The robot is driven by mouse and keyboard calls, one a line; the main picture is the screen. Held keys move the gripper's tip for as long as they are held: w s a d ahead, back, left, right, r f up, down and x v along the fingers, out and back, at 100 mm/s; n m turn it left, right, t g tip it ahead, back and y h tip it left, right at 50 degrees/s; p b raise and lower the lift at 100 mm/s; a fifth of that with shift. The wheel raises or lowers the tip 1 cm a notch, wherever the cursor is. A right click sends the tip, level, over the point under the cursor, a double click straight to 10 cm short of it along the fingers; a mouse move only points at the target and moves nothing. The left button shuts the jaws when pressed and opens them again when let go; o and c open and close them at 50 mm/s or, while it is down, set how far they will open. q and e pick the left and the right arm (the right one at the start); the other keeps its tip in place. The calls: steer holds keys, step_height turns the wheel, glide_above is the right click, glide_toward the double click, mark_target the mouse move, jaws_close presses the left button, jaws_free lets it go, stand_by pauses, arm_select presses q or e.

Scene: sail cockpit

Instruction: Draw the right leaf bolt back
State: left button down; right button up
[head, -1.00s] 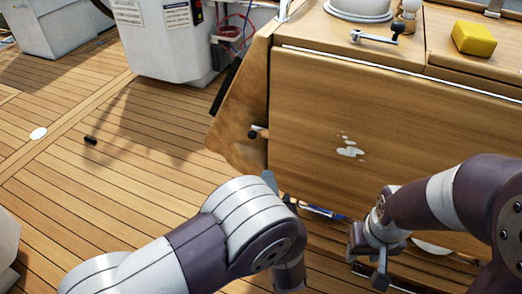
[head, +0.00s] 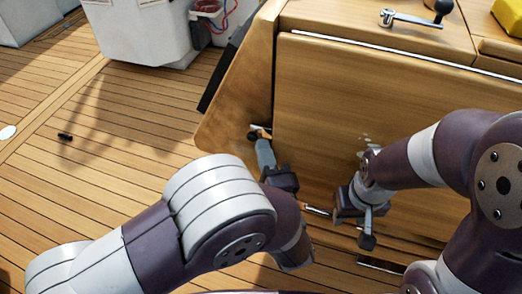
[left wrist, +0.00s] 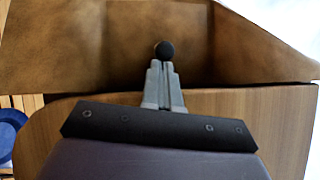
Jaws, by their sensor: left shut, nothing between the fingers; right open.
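A small bolt with a dark round knob (head: 253,136) sits at the left edge of the hanging wooden leaf (head: 350,105). The knob also shows in the left wrist view (left wrist: 165,49), just beyond my fingertips. My left gripper (head: 264,151) is shut and empty, its grey fingers pressed together and pointing at the knob. In the left wrist view the tips (left wrist: 164,66) look very close to the knob; I cannot tell whether they touch it. My right gripper (head: 367,228) is open and empty in front of the leaf's lower part.
A winch handle (head: 412,17) and a yellow block (head: 508,15) lie on the wooden top above the leaf. A slanted wooden panel (head: 235,110) stands left of the bolt. The plank deck at left is mostly clear, with a small dark object (head: 65,137) on it.

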arm_select(q)
steer(key=shift+w, duration=0.1)
steer(key=shift+a+r, duration=0.15)
steer(key=shift+a, duration=0.05)
steer(key=a+p, duration=0.1)
steer(key=a, duration=0.1)
steer(key=w+a+p, duration=0.1)
steer(key=a+p, duration=0.1)
steer(key=shift+w+a, duration=0.15)
steer(key=shift+w, duration=0.05)
